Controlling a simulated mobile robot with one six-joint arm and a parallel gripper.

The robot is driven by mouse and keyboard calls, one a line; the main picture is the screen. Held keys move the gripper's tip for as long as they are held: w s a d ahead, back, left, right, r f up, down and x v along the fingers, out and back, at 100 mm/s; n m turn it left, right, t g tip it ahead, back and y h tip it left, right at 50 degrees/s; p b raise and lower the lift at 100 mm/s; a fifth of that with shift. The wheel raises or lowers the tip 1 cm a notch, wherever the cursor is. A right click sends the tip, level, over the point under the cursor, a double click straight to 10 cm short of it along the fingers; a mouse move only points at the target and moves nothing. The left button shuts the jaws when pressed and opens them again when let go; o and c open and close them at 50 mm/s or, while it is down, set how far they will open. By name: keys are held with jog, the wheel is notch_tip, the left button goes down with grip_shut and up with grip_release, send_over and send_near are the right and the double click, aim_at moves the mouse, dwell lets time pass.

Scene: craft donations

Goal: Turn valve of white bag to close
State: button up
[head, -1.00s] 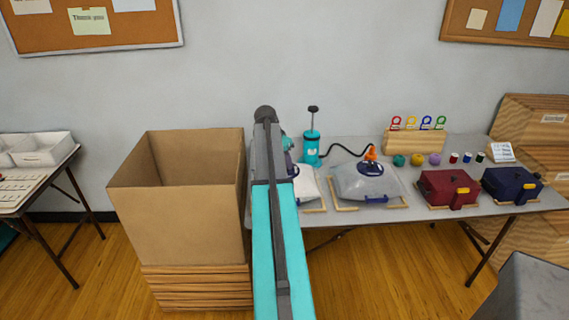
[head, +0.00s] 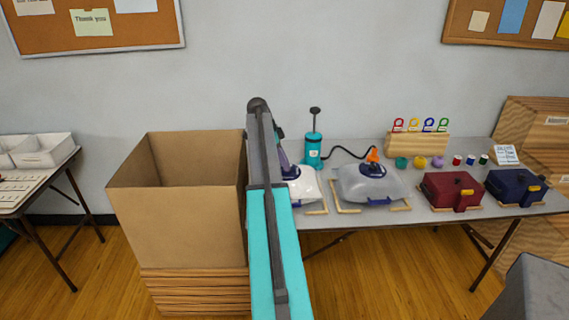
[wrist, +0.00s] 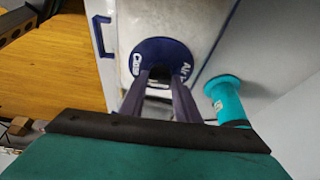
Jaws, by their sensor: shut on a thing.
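The white bag (head: 304,190) lies on the table just right of my arm, and its left part is hidden behind the arm in the head view. In the wrist view the bag (wrist: 137,29) has a round dark blue valve (wrist: 160,52) with white lettering, only partly readable. My gripper (wrist: 160,76) is over the valve, its fingers shut on the valve's grip, which is mostly hidden between them. In the head view the gripper (head: 284,170) is largely covered by my arm.
A teal pump (head: 313,150) stands close behind the bag; its hose runs to an orange nozzle on a grey bag (head: 372,183). A red case (head: 450,190) and a blue case (head: 516,187) sit further right. A tall open cardboard box (head: 180,220) stands left of my arm.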

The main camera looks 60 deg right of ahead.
jog(key=shift+m, duration=0.3)
jog(key=o, duration=1)
jog(key=shift+o, duration=0.2)
jog(key=shift+r, duration=0.1)
jog(key=b+v, duration=0.2)
jog(key=v, duration=1.1)
jog(key=shift+w+r, duration=0.25)
